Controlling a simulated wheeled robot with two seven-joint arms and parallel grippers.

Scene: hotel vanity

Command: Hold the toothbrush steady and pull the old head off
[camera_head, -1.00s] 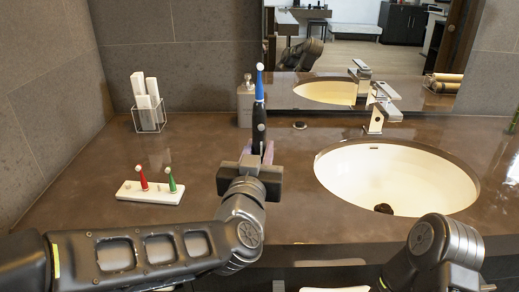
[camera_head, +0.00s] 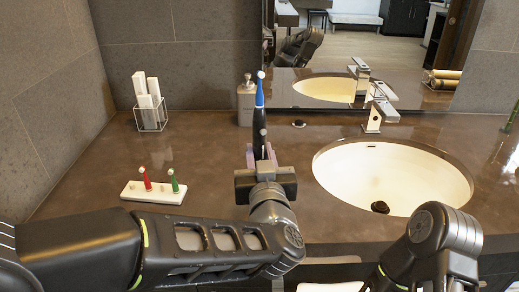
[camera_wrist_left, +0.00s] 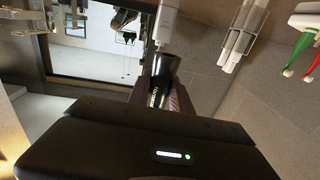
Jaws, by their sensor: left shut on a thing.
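The electric toothbrush has a black handle (camera_head: 259,130) and a blue head (camera_head: 260,95) with a white tip. It stands nearly upright, tilted slightly, above the counter. My left gripper (camera_head: 260,155) is shut on the toothbrush's lower handle, which its body partly hides. In the left wrist view the black handle (camera_wrist_left: 165,70) shows between the fingers. A white stand (camera_head: 153,192) at the left holds a red head (camera_head: 147,180) and a green head (camera_head: 174,182). My right arm shows at the lower right, but its gripper is out of view.
A round sink (camera_head: 395,178) with a faucet (camera_head: 375,108) lies to the right. A clear holder with white boxes (camera_head: 150,108) stands at the back left. A grey dispenser (camera_head: 246,103) stands behind the toothbrush, before the mirror. The counter's left middle is clear.

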